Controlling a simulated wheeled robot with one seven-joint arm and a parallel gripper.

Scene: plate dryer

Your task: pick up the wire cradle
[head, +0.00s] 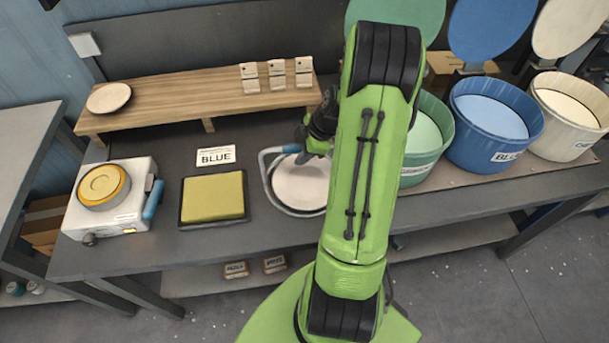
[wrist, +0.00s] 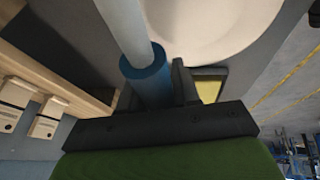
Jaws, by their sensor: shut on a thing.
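The wire cradle (head: 267,178) is a pale grey wire frame with a blue grip (head: 291,149), around a round white plate (head: 301,186) near the middle of the bench. My gripper (head: 306,146) is at the blue grip, partly hidden behind my green arm. In the wrist view my gripper (wrist: 158,92) is shut on the blue grip (wrist: 146,66), with the cradle's wire (wrist: 124,24) running out of it. The white plate (wrist: 210,28) shows beside it. My arm hides the cradle's right side. I cannot tell whether the cradle touches the bench.
A yellow pad (head: 213,197) and a white device with a yellow disc (head: 111,199) stand to the left. A "BLUE" card (head: 216,156) lies behind the pad. A wooden shelf (head: 190,97) is at the back. Green (head: 432,139), blue (head: 492,137) and cream (head: 568,122) tubs stand to the right.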

